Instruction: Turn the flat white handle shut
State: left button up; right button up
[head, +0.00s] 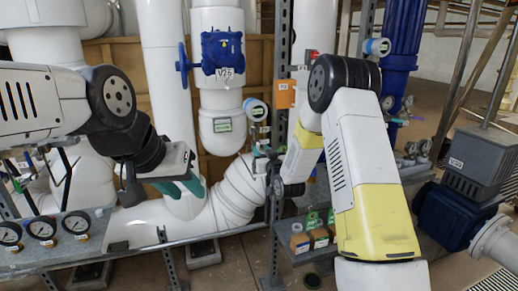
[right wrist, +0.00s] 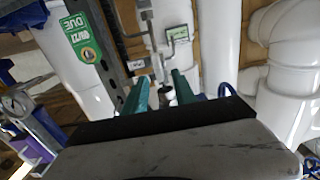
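My right gripper (right wrist: 160,84) has its two green fingers apart in the right wrist view. A small white and dark part (right wrist: 167,93) shows between and beyond the fingers; I cannot tell whether it touches them. Thin grey bent bars (right wrist: 171,45) lie farther up, by a green-edged label. I cannot tell for sure which of these is the flat white handle. In the head view my right gripper (head: 268,163) is small and partly hidden by its wrist, beside the metal post. My left gripper (head: 186,188) points down before the white pipes; its finger gap is unclear.
A metal post (head: 279,120) stands close to my right gripper. A blue valve body (head: 222,52) sits on the white pipe behind. Pressure gauges (head: 42,228) stand on a shelf at lower left. A dark blue valve with a grey box (head: 470,175) stands at right.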

aim_at(259, 147)
jog(key=shift+x, duration=1.5)
grip_shut()
jog(key=shift+w+d+f+m, duration=0.1)
jog(key=shift+d+f+m, duration=0.1)
jog(key=shift+m, duration=2.8)
jog(key=shift+d+f+m, duration=0.2)
jog(key=shift+m, duration=2.8)
jog(key=shift+w+d+f+m, duration=0.1)
jog(key=shift+d+f+m, duration=0.1)
jog(key=shift+m, duration=2.8)
